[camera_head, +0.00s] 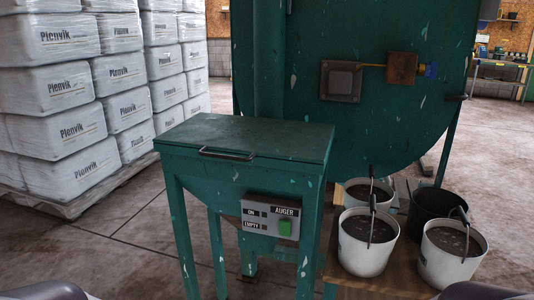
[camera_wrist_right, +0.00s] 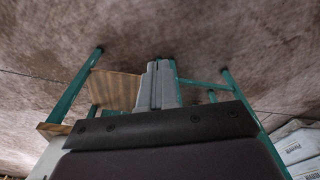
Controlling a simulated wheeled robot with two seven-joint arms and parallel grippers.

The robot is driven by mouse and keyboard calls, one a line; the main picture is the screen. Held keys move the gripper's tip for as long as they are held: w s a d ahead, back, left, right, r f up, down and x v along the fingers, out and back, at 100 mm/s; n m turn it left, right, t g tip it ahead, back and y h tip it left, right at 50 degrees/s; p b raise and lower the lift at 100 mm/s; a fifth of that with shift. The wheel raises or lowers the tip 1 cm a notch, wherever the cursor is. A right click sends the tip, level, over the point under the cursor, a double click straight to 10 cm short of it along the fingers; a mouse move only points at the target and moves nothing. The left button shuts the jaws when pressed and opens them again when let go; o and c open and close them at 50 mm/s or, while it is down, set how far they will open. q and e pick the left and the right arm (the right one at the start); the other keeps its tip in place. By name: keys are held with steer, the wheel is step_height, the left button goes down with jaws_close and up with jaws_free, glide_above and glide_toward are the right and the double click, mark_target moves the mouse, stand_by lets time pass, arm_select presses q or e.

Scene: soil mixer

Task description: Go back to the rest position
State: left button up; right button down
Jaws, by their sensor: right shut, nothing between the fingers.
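My right gripper (camera_wrist_right: 158,84) shows in the right wrist view with its two grey fingers closed together and nothing between them. It is above the floor, with green legs and a wooden shelf behind it. In the head view only small parts of my arms show at the bottom left and bottom right corners. My left gripper is in neither view. The green soil mixer (camera_head: 375,120) stands at the back. The green auger hopper (camera_head: 245,145) stands in front of it with its lid closed, and its control panel (camera_head: 271,218) has a green button.
Stacked white Plenvik bags (camera_head: 62,135) fill the left on a pallet. Bare concrete floor (camera_head: 130,240) lies between the bags and the hopper.

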step_height(320, 180, up, 26)
steer(key=d+p, duration=0.1)
steer(key=p, duration=2.4)
steer(key=shift+w+d+m, duration=0.15)
steer(key=shift+w+m, duration=0.25)
steer(key=shift+d, duration=0.1)
